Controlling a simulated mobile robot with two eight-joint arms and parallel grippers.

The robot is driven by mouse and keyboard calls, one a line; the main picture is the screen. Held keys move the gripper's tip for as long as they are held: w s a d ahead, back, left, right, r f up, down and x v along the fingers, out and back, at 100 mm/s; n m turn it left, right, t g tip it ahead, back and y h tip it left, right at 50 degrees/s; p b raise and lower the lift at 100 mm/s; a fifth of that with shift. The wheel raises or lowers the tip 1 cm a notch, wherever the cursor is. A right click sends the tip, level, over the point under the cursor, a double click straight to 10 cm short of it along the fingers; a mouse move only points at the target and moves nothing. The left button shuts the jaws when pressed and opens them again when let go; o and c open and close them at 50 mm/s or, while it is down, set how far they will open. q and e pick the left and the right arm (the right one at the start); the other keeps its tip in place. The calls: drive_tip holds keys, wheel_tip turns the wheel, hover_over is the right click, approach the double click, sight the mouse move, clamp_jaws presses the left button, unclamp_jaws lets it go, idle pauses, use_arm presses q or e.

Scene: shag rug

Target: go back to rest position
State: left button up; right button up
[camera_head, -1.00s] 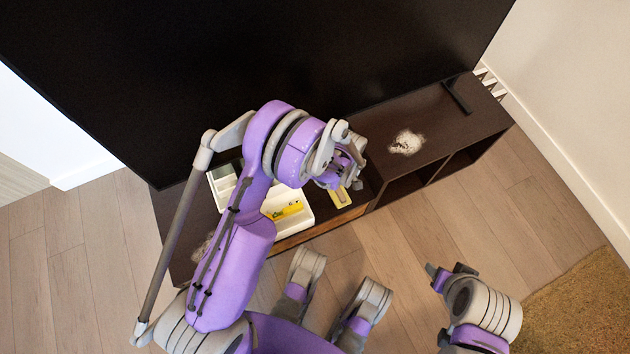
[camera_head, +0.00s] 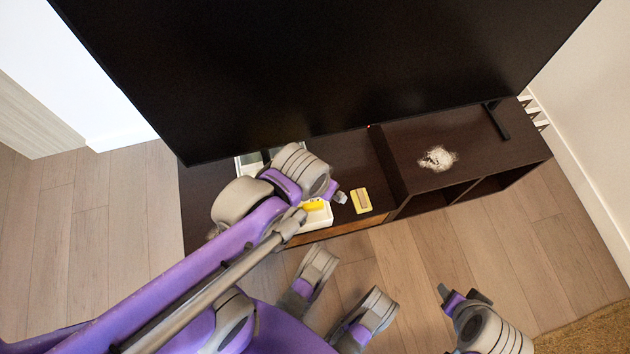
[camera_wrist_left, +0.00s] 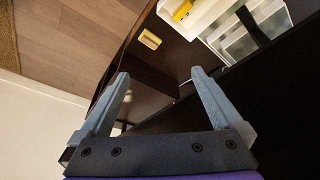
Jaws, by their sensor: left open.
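My left arm comes in from the left in the head view. Its gripper (camera_head: 340,197) is in front of the low dark cabinet, beside a white tray, and mostly hidden behind its wrist. In the left wrist view the two pale blue-grey fingers (camera_wrist_left: 161,75) stand wide apart with nothing between them. My right arm's end (camera_head: 480,315) shows at the bottom right of the head view, over the floor; its fingers are too unclear to read.
The dark cabinet (camera_head: 205,205) bears a big black TV (camera_head: 340,70). The white tray (camera_head: 318,220) holds a yellow object (camera_head: 313,205). A yellow block (camera_head: 361,200) lies right of it. A whitish patch (camera_head: 437,158) is further right. Wooden floor (camera_head: 85,230) is clear at left.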

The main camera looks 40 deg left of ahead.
use_arm(q)
drive_tip(key=s+m, duration=0.1)
drive_tip(key=s, duration=0.2)
drive_tip(key=shift+a+t, duration=0.15)
drive_tip(key=shift+t, duration=0.15)
drive_tip(key=shift+r, duration=0.1)
